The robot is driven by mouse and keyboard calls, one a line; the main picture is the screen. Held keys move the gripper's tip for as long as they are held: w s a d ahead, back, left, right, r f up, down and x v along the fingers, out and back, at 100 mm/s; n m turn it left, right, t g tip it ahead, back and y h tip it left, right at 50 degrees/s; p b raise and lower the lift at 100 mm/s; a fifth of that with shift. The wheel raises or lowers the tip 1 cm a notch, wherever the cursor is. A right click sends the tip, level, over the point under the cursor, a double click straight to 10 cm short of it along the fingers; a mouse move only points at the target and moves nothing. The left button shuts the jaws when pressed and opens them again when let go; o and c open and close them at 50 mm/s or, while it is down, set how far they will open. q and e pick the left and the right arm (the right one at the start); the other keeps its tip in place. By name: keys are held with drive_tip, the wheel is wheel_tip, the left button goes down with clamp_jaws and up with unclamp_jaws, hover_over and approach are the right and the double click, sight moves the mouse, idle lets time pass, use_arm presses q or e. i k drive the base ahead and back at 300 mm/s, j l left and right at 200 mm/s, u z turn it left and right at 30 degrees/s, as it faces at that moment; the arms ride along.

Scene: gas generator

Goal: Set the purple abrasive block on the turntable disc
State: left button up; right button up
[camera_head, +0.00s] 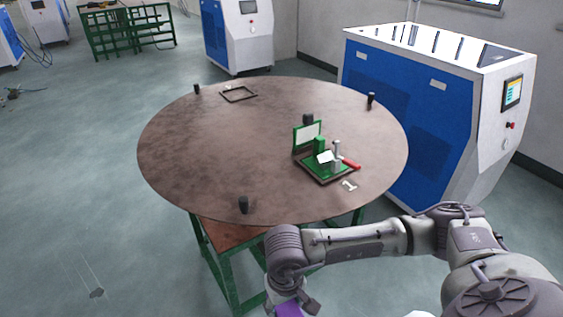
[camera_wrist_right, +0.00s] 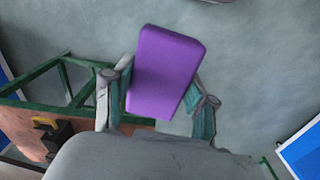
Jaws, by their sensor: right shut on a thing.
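The turntable disc (camera_head: 240,150) is a large round brown top on a green-framed stand in the head view. The purple abrasive block (camera_head: 288,309) shows only in part at the bottom edge of that view. In the right wrist view the purple block (camera_wrist_right: 166,72) sits between both fingers of my right gripper (camera_wrist_right: 160,95), which is shut on it. The right gripper (camera_head: 292,303) is in front of the disc's near edge, outside the disc. Grey floor shows behind the block in the wrist view. My left gripper is not in view.
On the disc stand a green fixture (camera_head: 322,160) with a red-handled clamp, a dark square frame (camera_head: 238,94), a number 1 marker (camera_head: 348,185) and several black posts, one near the front (camera_head: 243,204). A blue-white machine (camera_head: 430,110) stands close at the right. The disc's left and middle are clear.

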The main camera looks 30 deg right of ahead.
sight(350, 128)
drive_tip(key=l+u, duration=0.1)
drive_tip(key=l, duration=0.55)
drive_tip(key=k+l, duration=0.1)
drive_tip(key=l, duration=0.5)
drive_tip(key=l+u, duration=0.15)
drive_tip(key=l, duration=0.5)
